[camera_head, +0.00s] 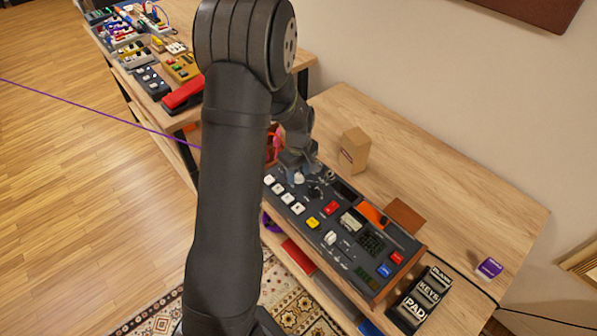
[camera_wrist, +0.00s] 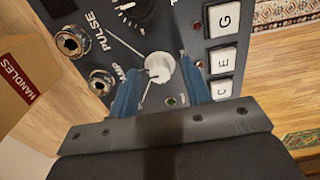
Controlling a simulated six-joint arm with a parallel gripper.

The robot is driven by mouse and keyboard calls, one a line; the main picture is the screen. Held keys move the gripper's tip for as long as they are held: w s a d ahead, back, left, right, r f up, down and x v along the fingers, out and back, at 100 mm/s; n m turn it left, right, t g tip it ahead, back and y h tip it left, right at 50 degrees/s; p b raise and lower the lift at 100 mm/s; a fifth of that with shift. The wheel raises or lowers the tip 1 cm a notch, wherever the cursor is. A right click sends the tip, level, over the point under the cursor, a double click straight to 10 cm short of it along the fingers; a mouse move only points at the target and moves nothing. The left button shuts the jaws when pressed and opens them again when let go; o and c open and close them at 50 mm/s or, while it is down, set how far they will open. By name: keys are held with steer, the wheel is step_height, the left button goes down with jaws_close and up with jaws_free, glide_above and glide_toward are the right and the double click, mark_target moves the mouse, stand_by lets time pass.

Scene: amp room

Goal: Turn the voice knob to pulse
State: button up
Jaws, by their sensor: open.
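The dark synth panel (camera_head: 345,228) lies on the wooden table. A white round knob (camera_wrist: 160,67) is on it, beside the printed word PULSE (camera_wrist: 91,33) and a second label that reads AMP. Thin white lines run from the knob toward the labels. The knob's exact pointer direction is hard to tell. My gripper (camera_wrist: 159,75) is open, with one blue finger on each side of the knob; I cannot tell whether they touch it. In the head view my gripper (camera_head: 298,163) is over the panel's far left end, just above the white knob (camera_head: 299,178).
Beside the knob are metal jacks (camera_wrist: 73,42), a black dial (camera_wrist: 134,8) and white lettered keys (camera_wrist: 222,55). A cardboard box (camera_head: 354,150) stands behind the panel. Black boxes (camera_head: 420,299) sit at the front right.

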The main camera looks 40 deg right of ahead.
steer(key=shift+c, duration=0.4)
jaws_close()
steer(key=shift+m, duration=0.4)
steer(key=m, duration=0.3)
steer(key=shift+m, duration=2.5)
